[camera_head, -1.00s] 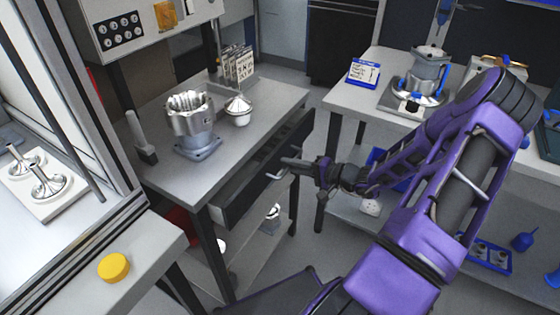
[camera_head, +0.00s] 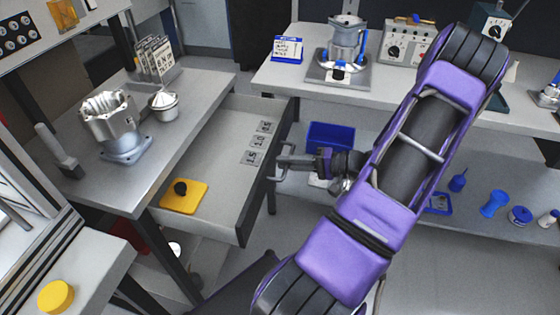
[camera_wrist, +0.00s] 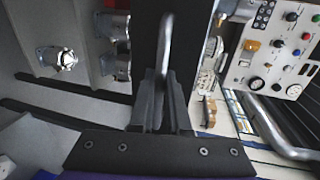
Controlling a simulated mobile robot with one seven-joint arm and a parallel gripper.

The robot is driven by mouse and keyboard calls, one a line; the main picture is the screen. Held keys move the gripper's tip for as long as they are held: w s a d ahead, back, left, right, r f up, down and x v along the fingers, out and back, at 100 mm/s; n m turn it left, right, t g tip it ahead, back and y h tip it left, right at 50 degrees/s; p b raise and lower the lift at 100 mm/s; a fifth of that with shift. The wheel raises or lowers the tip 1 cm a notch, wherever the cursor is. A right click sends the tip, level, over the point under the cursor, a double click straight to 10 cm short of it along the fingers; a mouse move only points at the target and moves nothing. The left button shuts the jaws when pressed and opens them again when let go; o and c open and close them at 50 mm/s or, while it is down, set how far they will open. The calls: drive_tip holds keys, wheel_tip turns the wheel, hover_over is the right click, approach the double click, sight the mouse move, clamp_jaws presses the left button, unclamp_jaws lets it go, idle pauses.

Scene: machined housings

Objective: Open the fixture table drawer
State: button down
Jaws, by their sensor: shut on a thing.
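The fixture table drawer (camera_head: 215,150) stands pulled well out from under the grey tabletop in the head view. Inside it lie a yellow pad (camera_head: 184,196) with a dark knob on it and several grey marked plates (camera_head: 257,142). My gripper (camera_head: 282,165) is at the drawer's front, shut on the drawer handle (camera_head: 278,172). In the wrist view the handle bar (camera_wrist: 166,45) runs between the fingers of my gripper (camera_wrist: 160,90), with the dark drawer front behind it.
On the fixture table (camera_head: 190,95) stand a machined housing (camera_head: 112,125) and a small metal cup (camera_head: 163,104). A second bench (camera_head: 400,100) at the back right carries a metal pot (camera_head: 346,42). A blue bin (camera_head: 331,137) sits on its lower shelf, beyond the gripper.

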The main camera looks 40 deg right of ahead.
drive_tip(key=c, duration=0.9)
unclamp_jaws()
drive_tip(key=v, duration=1.7)
drive_tip(key=shift+s+d+r, duration=0.1)
drive_tip(key=shift+s, duration=0.1)
drive_tip(key=shift+w+p, duration=0.15)
drive_tip(key=shift+p, duration=0.15)
